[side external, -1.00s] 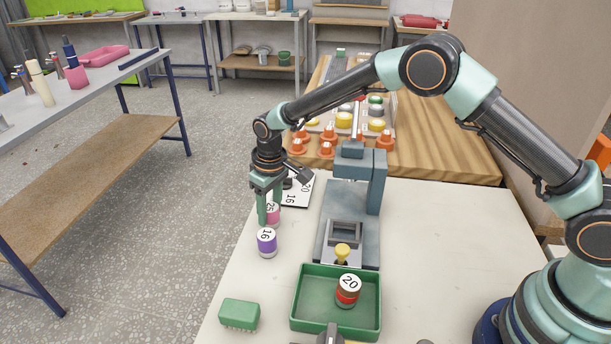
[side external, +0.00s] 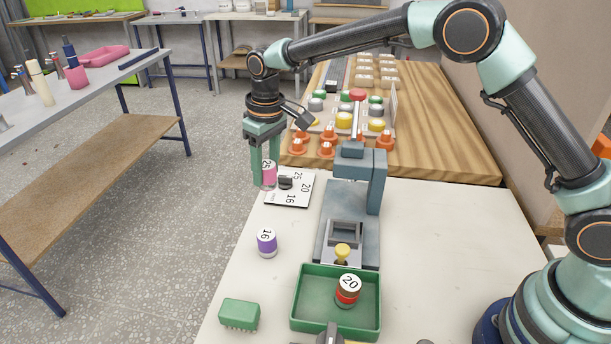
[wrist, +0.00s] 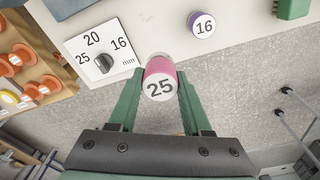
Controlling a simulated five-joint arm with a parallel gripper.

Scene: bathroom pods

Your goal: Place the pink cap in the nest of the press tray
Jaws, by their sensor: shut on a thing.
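The pink cap (side external: 269,178), marked 25 on its white top, is held between the two green fingers of my gripper (side external: 264,180). It hangs above the left part of the white table. In the wrist view the pink cap (wrist: 160,78) sits between the fingertips, its 25 face towards the camera. The grey press (side external: 358,180) stands to the right of my gripper.
A purple cap marked 16 (side external: 267,241) stands on the table. A dial card (side external: 290,190) lies behind it. A green tray (side external: 300,310) holds a red-brown cap marked 20 (side external: 347,290). A green brush-like block (side external: 239,313) sits front left.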

